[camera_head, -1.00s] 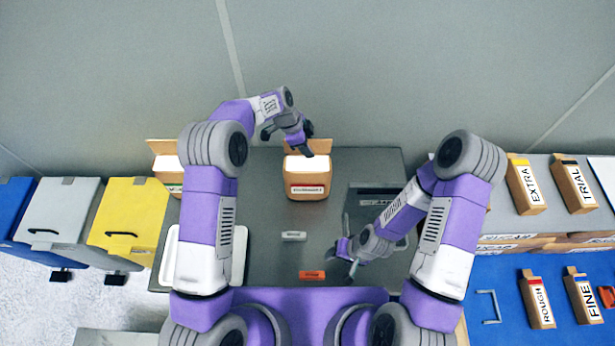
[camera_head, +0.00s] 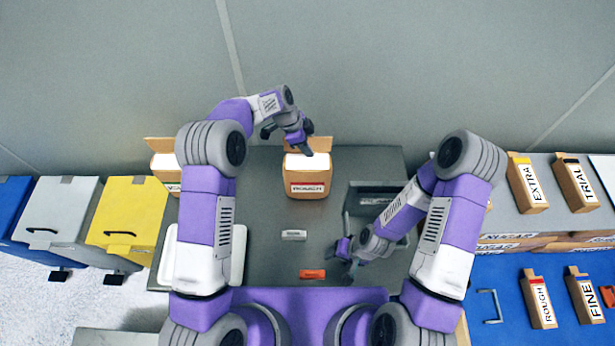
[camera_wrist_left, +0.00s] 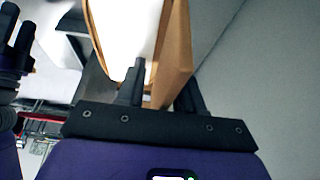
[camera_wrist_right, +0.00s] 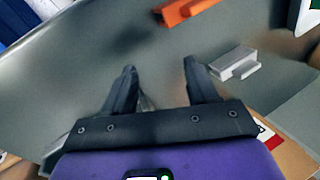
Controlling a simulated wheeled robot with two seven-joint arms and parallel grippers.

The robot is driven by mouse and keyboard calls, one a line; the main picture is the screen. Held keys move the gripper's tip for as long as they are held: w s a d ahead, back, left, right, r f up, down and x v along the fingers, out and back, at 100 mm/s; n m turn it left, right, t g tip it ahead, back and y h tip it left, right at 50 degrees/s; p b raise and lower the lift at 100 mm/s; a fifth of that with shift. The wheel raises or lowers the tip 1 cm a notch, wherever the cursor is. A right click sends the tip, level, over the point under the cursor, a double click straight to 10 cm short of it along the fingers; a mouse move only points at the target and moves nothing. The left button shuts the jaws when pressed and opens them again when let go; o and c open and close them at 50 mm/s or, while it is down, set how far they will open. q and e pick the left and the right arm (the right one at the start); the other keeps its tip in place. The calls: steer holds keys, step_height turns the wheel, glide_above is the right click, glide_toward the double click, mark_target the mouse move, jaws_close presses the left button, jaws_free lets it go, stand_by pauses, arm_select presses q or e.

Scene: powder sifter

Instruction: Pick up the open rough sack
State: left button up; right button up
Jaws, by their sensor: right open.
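The open rough sack (camera_head: 307,190) is a brown box-like sack with a red and white ROUGH label and white contents. It stands upright at the back middle of the grey worktop. My left gripper (camera_head: 306,150) is over its open top. In the left wrist view, the sack's brown wall (camera_wrist_left: 176,45) shows between the two fingers (camera_wrist_left: 160,88), with white contents behind the left finger. The fingers stand apart; whether they press on the wall cannot be told. My right gripper (camera_head: 345,260) is open and empty, low over the worktop, also in its wrist view (camera_wrist_right: 160,75).
A grey block (camera_head: 293,235) and an orange block (camera_head: 312,274) lie on the worktop (camera_head: 265,210). A second open sack (camera_head: 163,165) stands left, near a white tray (camera_head: 238,255). A grey box (camera_head: 375,200) is at right. Labelled sacks, including another ROUGH (camera_head: 538,302), stand farther right.

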arm_select(q)
steer(key=shift+c, duration=0.4)
jaws_close()
stand_by(1.0)
steer(key=shift+r, duration=0.1)
